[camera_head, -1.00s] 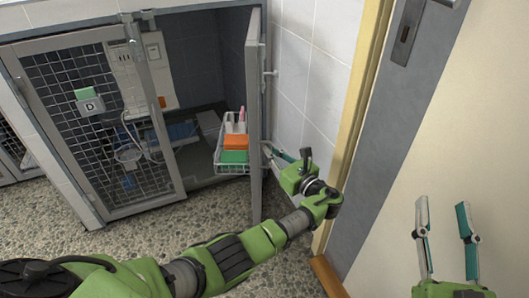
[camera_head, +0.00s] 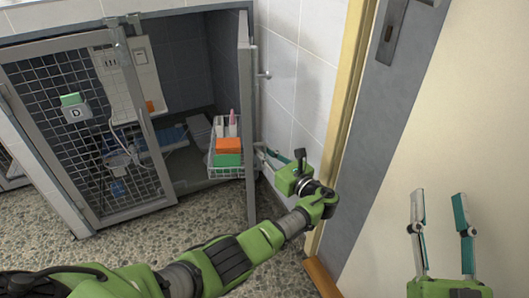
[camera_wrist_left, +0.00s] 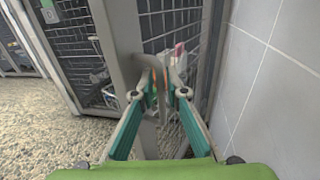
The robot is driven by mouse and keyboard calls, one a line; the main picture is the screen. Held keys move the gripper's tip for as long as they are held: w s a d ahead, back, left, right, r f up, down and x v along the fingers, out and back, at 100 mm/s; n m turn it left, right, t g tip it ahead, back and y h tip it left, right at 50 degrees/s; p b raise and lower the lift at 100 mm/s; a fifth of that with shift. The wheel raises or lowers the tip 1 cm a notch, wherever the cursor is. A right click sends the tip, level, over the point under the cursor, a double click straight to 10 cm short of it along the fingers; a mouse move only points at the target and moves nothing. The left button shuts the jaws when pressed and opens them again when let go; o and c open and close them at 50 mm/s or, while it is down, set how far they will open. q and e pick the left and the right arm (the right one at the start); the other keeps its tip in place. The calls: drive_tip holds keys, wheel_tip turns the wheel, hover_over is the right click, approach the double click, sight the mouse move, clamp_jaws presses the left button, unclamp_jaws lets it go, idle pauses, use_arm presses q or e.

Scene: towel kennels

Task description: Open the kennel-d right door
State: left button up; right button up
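The right door (camera_head: 247,120) of kennel D stands swung outward, seen almost edge-on in the head view, with the kennel interior open beside it. A wire basket (camera_head: 227,165) with orange and green items is beside the door on its left. My left gripper (camera_head: 268,155) is just right of the door. In the left wrist view its two fingers (camera_wrist_left: 158,88) reach toward the door's bars and edge with a gap between the tips; contact is unclear. My right gripper (camera_head: 440,200) is open and empty at the right, away from the kennel.
The left mesh door (camera_head: 100,150) with the green-and-white D sign (camera_head: 75,107) is closed. A tiled wall (camera_head: 285,95) stands close right of the open door, beside a yellow door frame (camera_head: 345,120). The pebbled floor (camera_head: 150,250) in front is clear.

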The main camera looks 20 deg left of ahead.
use_arm(q)
drive_tip(key=v, duration=1.2)
drive_tip(key=shift+c, duration=0.3)
